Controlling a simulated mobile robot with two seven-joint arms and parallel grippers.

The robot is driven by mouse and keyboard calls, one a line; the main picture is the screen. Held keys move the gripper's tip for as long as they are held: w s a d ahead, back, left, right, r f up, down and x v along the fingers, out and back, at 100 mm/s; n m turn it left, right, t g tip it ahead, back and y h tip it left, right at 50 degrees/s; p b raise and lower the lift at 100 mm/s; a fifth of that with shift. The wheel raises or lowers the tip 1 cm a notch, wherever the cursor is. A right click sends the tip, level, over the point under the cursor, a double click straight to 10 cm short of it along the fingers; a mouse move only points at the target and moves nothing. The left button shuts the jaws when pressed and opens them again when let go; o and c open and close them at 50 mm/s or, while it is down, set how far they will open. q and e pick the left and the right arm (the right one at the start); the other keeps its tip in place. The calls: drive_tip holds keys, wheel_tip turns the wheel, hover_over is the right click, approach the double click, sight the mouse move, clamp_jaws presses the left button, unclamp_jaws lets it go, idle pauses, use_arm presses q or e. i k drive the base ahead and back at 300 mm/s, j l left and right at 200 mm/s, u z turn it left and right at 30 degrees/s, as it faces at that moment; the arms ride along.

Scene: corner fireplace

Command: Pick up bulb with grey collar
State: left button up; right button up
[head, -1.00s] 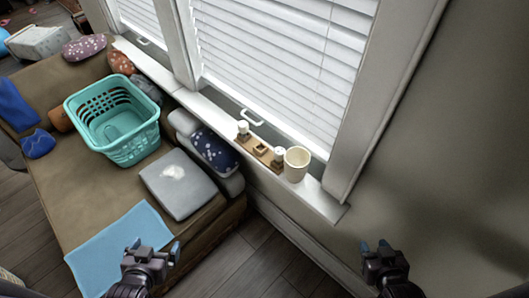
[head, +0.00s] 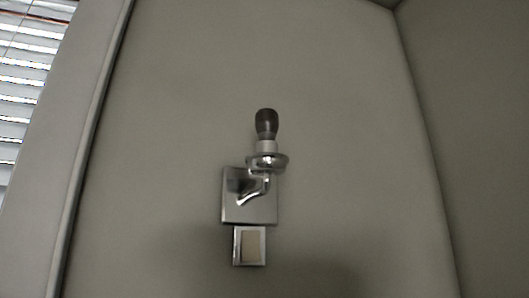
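A dark, rounded bulb (head: 266,122) stands upright in a chrome wall lamp in the head view, a little right of the middle. A pale collar (head: 266,147) shows just below the dark glass; I cannot tell whether it is grey or white. The bulb sits above a round chrome cup (head: 266,163) on a curved arm. The arm comes from a square chrome plate (head: 236,212) on the wall. No other bulb shows now. Neither of my grippers is in view.
A small switch (head: 252,247) with a beige rocker is on the wall just below the lamp plate. The wall (head: 350,120) around the lamp is bare. A window frame (head: 75,130) with white blinds (head: 25,75) is at the left. A wall corner is at the right.

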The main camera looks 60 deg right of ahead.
sight(266, 119)
drive_tip(key=z, duration=1.85)
